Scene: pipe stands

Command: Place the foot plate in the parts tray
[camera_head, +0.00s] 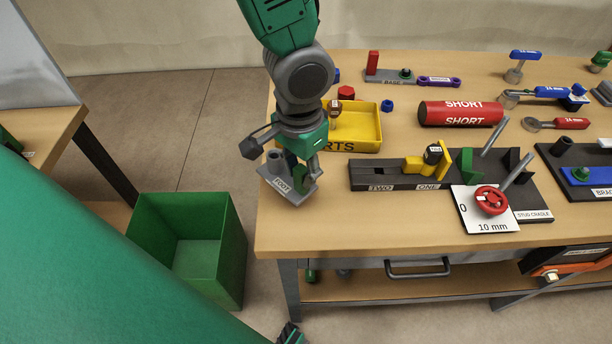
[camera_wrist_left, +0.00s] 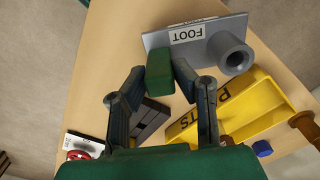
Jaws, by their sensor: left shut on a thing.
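The foot plate (camera_head: 289,190) is a grey plate with a FOOT label and a short round socket. My left gripper (camera_head: 308,176) is shut on it by its green block, which shows between the fingertips in the left wrist view (camera_wrist_left: 159,72). The plate (camera_wrist_left: 190,52) is tilted, near the table's left edge. Any gap to the table is hard to tell. The yellow parts tray (camera_head: 361,127) is behind it and to the right, partly hidden by my left arm. The tray also shows in the left wrist view (camera_wrist_left: 240,122).
A black fixture marked TWO and ONE (camera_head: 390,176) stands right of the plate. A brown-topped part (camera_head: 334,109) and a red cap (camera_head: 346,92) are near the tray. A green bin (camera_head: 189,255) stands on the floor.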

